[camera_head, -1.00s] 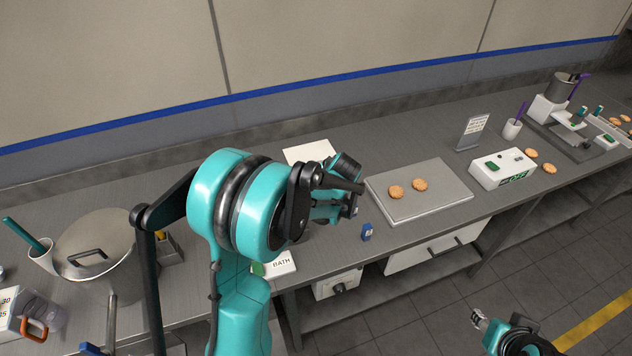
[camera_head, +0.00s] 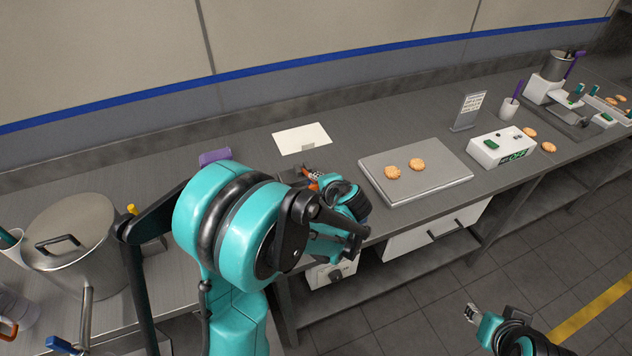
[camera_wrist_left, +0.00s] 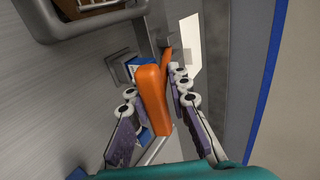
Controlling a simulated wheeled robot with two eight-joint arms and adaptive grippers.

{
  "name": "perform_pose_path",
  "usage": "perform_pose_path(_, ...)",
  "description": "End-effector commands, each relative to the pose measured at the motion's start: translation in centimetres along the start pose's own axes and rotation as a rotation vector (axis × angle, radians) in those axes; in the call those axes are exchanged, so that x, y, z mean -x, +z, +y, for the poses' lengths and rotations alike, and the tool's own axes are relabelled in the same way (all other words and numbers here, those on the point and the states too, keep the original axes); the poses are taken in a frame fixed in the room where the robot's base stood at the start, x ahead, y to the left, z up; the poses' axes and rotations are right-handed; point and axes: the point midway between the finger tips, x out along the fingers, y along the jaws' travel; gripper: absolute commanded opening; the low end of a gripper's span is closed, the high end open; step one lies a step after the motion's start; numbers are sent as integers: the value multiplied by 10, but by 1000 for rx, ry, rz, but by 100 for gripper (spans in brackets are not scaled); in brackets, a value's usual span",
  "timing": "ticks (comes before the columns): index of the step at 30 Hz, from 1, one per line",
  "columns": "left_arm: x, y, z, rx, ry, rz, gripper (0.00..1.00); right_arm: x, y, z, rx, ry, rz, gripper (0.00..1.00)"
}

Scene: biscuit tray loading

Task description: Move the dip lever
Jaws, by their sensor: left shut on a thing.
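The dip lever's orange handle (camera_wrist_left: 152,95) stands between the two fingers of my left gripper (camera_wrist_left: 155,100) in the left wrist view. The gripper is shut on it. In the head view a small orange part of the lever (camera_head: 314,184) shows beside my left gripper (camera_head: 316,177), and my arm hides most of the lever and its mount. My right gripper (camera_head: 471,312) is at the lower right, over the floor and away from the bench. Its finger opening is too small to judge.
A tray (camera_head: 440,184) with two biscuits (camera_head: 404,169) lies right of my left gripper. A white control box (camera_head: 499,149) stands farther right. A lidded pot (camera_head: 82,230) stands at the left. A pale sheet (camera_head: 302,138) lies behind the gripper.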

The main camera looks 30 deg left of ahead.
Motion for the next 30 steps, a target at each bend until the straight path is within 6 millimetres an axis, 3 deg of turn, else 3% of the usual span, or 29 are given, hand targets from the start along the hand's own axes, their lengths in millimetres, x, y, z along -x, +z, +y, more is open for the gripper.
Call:
perform_pose_path(8, 0, 1, 3, 4, 10, -3, 0, 0, 0, 0, 0, 0, 0, 40)
perform_pose_path(9, 0, 1, 3, 4, 10, -3, 28, 0, 0, 0, 0, 0, 0, 40)
perform_pose_path(10, 0, 1, 3, 4, 9, -3, 36, 0, 0, 0, 0, 0, 0, 40)
perform_pose_path(22, 6, 0, 1, 1, 5, 0, 36, 0, 0, 0, 0, 0, 0, 40)
perform_pose_path(30, 59, 0, 2, -2, 5, 3, 36, 0, 0, 0, 0, 0, 0, 40)
